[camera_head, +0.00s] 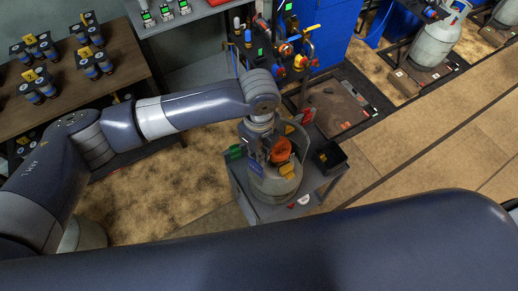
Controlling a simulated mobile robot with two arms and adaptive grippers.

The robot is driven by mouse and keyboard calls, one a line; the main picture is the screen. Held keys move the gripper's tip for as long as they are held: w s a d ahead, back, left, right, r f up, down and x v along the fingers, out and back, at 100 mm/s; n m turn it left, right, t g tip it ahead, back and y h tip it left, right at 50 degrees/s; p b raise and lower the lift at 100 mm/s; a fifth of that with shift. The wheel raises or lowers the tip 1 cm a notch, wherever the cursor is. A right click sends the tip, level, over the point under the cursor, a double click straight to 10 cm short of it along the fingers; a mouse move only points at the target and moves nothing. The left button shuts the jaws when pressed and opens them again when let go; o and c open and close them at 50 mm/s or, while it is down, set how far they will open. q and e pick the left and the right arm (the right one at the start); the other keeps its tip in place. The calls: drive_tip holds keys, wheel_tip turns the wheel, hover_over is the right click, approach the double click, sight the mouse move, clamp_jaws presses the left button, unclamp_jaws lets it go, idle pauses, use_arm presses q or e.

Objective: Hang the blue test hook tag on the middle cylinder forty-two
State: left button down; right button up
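A grey gas cylinder (276,188) stands upright on a small grey table, with a red-orange part (281,150) on its top. My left gripper (256,160) points down at the cylinder's top left side. The gripper is small and dark here, so its fingers and anything between them cannot be made out. A small blue patch (256,194) shows low on the cylinder's left side; I cannot tell whether it is the blue test hook tag. No number forty-two is readable. My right arm crosses the bottom of the view, and its gripper is out of view.
A green piece (235,152) and a black open box (329,157) are at the small table's (326,182) edges. Valves and hoses stand behind. Another cylinder (434,42) stands at the upper right. A brown table (110,48) at left bears yellow-tagged parts.

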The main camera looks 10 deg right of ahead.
use_arm(q)
drive_tip(key=shift+f+b, duration=0.4)
drive_tip(key=shift+f, duration=0.65)
drive_tip(key=c, duration=1.7)
unclamp_jaws()
drive_tip(key=shift+r+p, duration=3.7)
drive_tip(key=shift+r, duration=0.05)
